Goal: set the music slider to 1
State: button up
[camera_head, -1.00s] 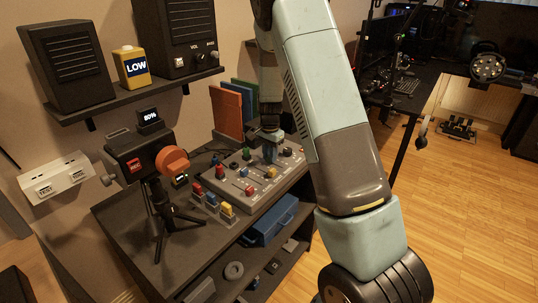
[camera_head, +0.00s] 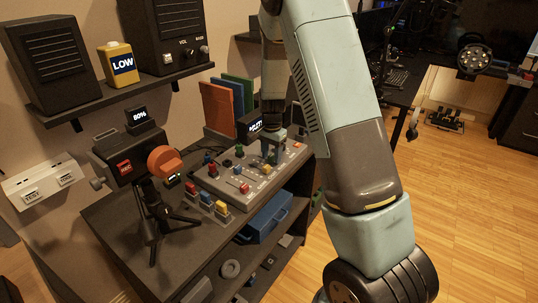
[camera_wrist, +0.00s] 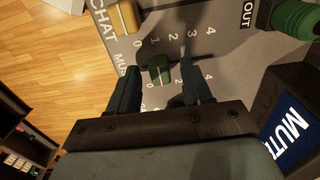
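The music slider has a green knob (camera_wrist: 160,69) on a grey panel (camera_wrist: 235,62), seen in the wrist view. Its label, partly cut off by my finger, starts with "MUS". The knob sits toward the low end of its scale; my gripper hides part of the numbers, so I cannot tell its exact value. My gripper (camera_wrist: 159,72) is open, one finger on each side of the knob, with visible gaps on both sides. In the head view, my gripper (camera_head: 272,155) is over the panel's back part, and the music knob is hard to make out there.
A yellow chat knob (camera_wrist: 124,17) lies beside the music slider. A large green knob (camera_wrist: 295,18) and a MUTE display (camera_wrist: 290,130) stand on the right in the wrist view. A camera on a tripod (camera_head: 150,175) stands left of the panel.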

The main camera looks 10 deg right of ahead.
aim_at(272, 155)
jog(key=shift+r, duration=0.15)
notch_tip(272, 155, up, 13)
jog(key=shift+r, duration=0.2)
dwell(0.4)
jog(key=shift+r, duration=0.1)
jog(key=s+d+r+n+t+y, duration=0.1)
jog(key=s+r+n, duration=0.1)
jog(key=s+r, duration=0.55)
jog(key=s+d+r+n+t, duration=0.1)
jog(key=s+r+n+t, duration=0.15)
jog(key=s+r, duration=0.45)
jog(key=s+r+n+t, duration=0.1)
jog(key=s+n, duration=0.1)
jog(key=s, duration=0.7)
jog(key=s+r+n+t+h, duration=0.1)
jog(key=s+n, duration=0.2)
jog(key=s, duration=0.7)
jog(key=shift+s+d+r, duration=0.2)
jog(key=shift+d+r, duration=0.1)
jog(key=shift+r, duration=0.05)
